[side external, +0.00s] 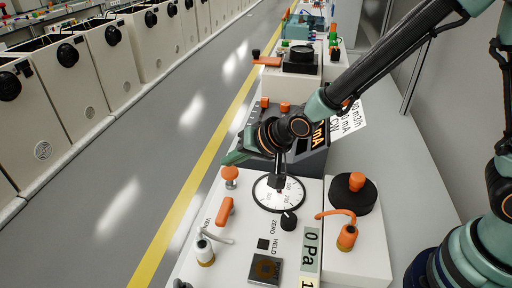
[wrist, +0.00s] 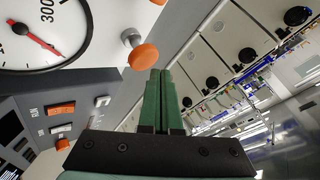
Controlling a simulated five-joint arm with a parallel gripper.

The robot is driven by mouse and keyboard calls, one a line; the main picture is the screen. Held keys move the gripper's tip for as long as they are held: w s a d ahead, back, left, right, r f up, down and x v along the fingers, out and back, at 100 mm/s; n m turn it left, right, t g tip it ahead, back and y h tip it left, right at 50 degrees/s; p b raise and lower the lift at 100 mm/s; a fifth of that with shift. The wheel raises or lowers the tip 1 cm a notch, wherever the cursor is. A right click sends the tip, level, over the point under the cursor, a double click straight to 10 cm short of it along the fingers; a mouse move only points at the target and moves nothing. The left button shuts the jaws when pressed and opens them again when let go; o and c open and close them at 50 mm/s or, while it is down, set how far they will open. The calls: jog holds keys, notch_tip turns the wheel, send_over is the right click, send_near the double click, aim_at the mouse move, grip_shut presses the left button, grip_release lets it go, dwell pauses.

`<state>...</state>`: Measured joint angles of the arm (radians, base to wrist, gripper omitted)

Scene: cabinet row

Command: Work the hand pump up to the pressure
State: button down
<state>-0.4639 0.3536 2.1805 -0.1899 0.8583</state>
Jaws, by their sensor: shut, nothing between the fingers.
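A white panel box (side external: 215,268) carries a round orange knob on a short stem (side external: 230,172), which I take for the hand pump's knob. In the wrist view the knob (wrist: 145,57) is just left of my fingertips. A round gauge (side external: 279,194) sits on the panel to its right, partly hidden by my wrist. The gauge (wrist: 40,30) also shows in the wrist view, with a red needle. A label reads 0 Pa (side external: 311,249). My gripper (side external: 229,160) is shut and empty, its tips just above the knob. I cannot tell whether they touch it.
An orange lever (side external: 225,211), a hose fitting marked VENT (side external: 204,251) and a black knob (side external: 289,221) share the panel. A second box with an orange-topped black disc (side external: 354,190) stands to the right. A dark console (side external: 307,151) is behind. The floor aisle (side external: 180,130) is clear.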

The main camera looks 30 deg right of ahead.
aim_at(229, 171)
jog(key=shift+f, duration=0.15)
dwell(0.6)
jog(key=shift+d+f, duration=0.15)
jog(key=shift+f, duration=0.15)
jog(key=shift+f, duration=1.1)
dwell(1.3)
jog(key=shift+r, duration=1.5)
jog(key=shift+r, duration=2.55)
